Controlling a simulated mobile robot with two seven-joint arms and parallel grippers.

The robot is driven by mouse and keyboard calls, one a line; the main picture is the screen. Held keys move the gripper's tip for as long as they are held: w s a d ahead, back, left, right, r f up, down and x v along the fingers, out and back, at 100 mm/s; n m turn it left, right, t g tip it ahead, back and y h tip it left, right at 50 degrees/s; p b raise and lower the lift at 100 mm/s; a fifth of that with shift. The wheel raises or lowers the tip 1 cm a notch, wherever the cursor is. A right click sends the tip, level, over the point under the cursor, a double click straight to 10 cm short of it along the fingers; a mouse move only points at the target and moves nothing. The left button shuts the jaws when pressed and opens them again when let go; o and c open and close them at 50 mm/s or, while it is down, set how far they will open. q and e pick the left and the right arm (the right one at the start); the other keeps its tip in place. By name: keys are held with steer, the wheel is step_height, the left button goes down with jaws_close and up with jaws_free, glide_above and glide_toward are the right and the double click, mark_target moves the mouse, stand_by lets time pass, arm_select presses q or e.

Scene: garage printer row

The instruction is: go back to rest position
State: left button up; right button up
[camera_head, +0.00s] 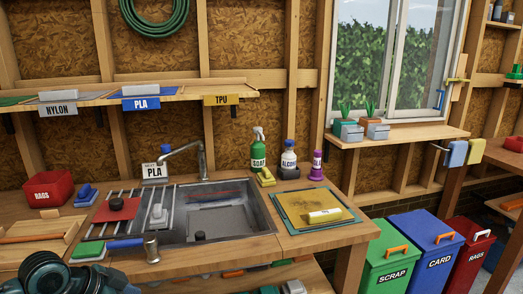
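The dark rounded links of my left arm (62,276) show at the bottom left corner, in front of the workbench (240,252). No fingertips of the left gripper can be made out there. Nothing of my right arm or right gripper shows. The task names no object.
A sink (262,212) with a tap is set in the bench. A soap bottle (259,150) and an alcohol bottle (288,162) stand behind it. A blue-handled tool (125,243) lies near the front edge. Green, blue and red bins (388,262) stand at the right.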

arm_select(q)
steer(key=s+d+f+n+t, duration=0.2)
steer(key=s+d+f, duration=0.15)
steer(key=f, duration=0.25)
steer(key=s+d+f+n+t, duration=0.1)
steer(key=s+d+f, duration=0.2)
steer(key=d+f, duration=0.25)
steer(key=s+d+f+n+t+y+p, duration=0.1)
steer(key=s+d+f+n+t+y, duration=0.1)
steer(key=s, duration=0.7)
step_height(320, 180, down, 2)
steer(key=shift+s+d+f+n+t, duration=0.2)
steer(key=shift+s+n+t, duration=0.15)
steer(key=shift+n, duration=0.35)
arm_select(e)
steer(key=shift+s+d+h, duration=0.3)
steer(key=shift+d, duration=0.15)
arm_select(q)
steer(key=shift+s, duration=0.1)
arm_select(e)
steer(key=shift+w+a+r, duration=0.1)
steer(key=shift+w+r, duration=0.05)
steer(key=shift+c, duration=0.3)
